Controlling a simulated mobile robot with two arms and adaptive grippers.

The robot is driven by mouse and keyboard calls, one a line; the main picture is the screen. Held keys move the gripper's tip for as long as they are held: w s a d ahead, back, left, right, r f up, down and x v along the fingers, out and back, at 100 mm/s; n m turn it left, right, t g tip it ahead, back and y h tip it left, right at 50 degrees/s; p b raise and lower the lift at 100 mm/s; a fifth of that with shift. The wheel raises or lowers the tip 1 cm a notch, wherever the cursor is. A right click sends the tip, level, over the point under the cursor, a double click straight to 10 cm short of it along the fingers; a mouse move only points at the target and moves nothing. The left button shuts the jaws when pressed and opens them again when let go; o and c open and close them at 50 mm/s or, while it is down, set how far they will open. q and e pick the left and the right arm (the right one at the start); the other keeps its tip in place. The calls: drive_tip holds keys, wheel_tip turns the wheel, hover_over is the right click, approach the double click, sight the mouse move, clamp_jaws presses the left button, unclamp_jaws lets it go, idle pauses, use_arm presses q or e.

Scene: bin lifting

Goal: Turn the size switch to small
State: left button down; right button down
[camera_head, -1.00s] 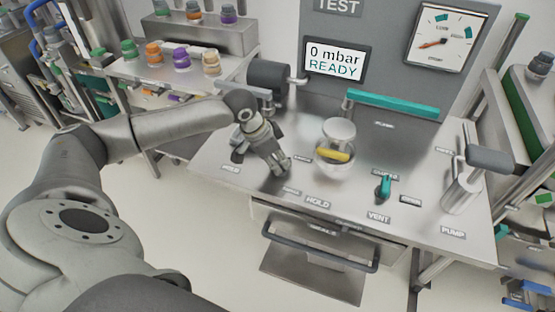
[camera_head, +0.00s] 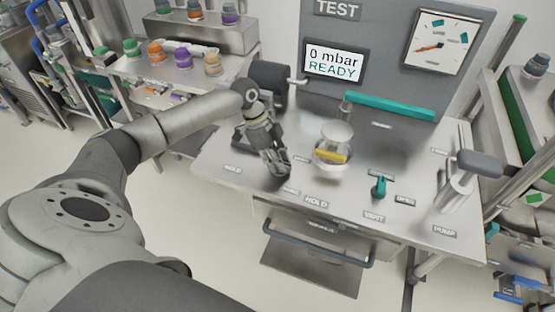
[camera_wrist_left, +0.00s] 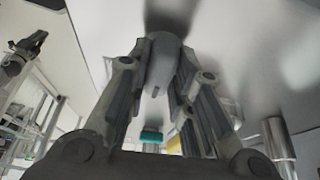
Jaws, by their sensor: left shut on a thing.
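My left gripper (camera_head: 276,168) points down at the bench top, left of the glass jar. In the left wrist view its two fingers (camera_wrist_left: 160,100) are closed around a rounded grey knob (camera_wrist_left: 166,62), which looks like the size switch. In the head view the fingers cover the knob, so its pointing direction cannot be read. Small labels lie on the bench in front of the fingers, too small to read surely; a HOLD label (camera_head: 316,201) sits just to their right. My right gripper is not in view.
A glass jar with a yellow thing (camera_head: 333,157) stands right of the gripper. A teal VENT switch (camera_head: 379,187), a pump handle (camera_head: 480,163) and a teal bar (camera_head: 390,106) are farther right. The screen (camera_head: 335,63) reads 0 mbar READY. A drawer handle (camera_head: 318,250) juts out in front.

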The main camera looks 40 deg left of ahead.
use_arm(q)
drive_tip(key=m+g, duration=0.1)
drive_tip(key=m, duration=0.1)
drive_tip(key=m+b, duration=0.1)
drive_tip(key=m, duration=0.1)
drive_tip(key=shift+w+d+f+m+g, duration=0.1)
drive_tip(key=shift+w+f+m+g, duration=0.1)
drive_tip(key=shift+m+g, duration=0.15)
drive_tip(key=m+g+b, duration=0.1)
drive_tip(key=m, duration=0.3)
drive_tip(key=shift+g+b, duration=0.35)
drive_tip(key=shift+b, duration=0.05)
drive_tip(key=shift+s+m+y, duration=0.1)
drive_tip(key=shift+m+y, duration=0.15)
drive_tip(key=shift+y, duration=0.05)
drive_tip(key=c, duration=1.3)
unclamp_jaws()
drive_tip(key=shift+r, duration=0.1)
drive_tip(key=shift+w+r, duration=0.2)
drive_tip(key=shift+r, duration=0.05)
drive_tip(key=v, duration=1.1)
drive_tip(key=shift+r, duration=0.15)
